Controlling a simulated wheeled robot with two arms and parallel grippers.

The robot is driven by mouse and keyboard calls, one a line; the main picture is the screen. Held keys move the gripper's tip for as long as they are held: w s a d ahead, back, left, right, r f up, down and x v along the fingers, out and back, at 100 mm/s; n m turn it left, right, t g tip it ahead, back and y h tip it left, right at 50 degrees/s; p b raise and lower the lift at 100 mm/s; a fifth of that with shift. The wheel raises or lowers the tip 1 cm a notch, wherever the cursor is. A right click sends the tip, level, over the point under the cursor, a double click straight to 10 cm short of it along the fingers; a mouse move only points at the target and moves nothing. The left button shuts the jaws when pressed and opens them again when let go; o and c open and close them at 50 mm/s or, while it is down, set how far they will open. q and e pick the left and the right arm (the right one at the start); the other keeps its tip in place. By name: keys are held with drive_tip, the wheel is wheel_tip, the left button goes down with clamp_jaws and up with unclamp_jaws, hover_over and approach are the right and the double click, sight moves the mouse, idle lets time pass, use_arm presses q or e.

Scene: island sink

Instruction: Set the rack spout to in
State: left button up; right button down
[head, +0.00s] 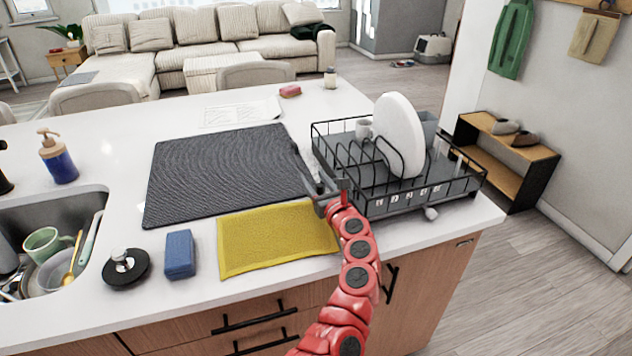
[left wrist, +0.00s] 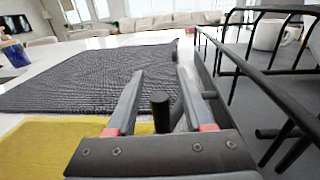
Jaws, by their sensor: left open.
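The black wire dish rack (head: 395,185) stands on its grey tray at the right end of the white counter. My left gripper (head: 318,183) is at the rack's left side, close to its front left corner. In the left wrist view its fingers (left wrist: 160,88) are apart. A short black upright peg (left wrist: 160,112) stands between them, apparently clear of both fingers. I cannot tell for sure whether this peg is the rack spout, or which way the spout is set. The rack's side also shows in the left wrist view (left wrist: 235,62). My right gripper is out of view.
A white plate (head: 399,137) and a cup (head: 364,128) are in the rack. A dark ribbed mat (head: 225,170) and yellow cloth (head: 275,240) lie left of the gripper. A blue sponge (head: 179,254) and the sink with dishes (head: 55,205) are farther left.

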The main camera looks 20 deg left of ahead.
use_arm(q)
drive_tip(key=shift+s+d, duration=0.35)
drive_tip(key=shift+d, duration=0.05)
drive_tip(key=b+v, duration=0.3)
drive_tip(key=v, duration=1.3)
drive_tip(key=shift+s, duration=0.2)
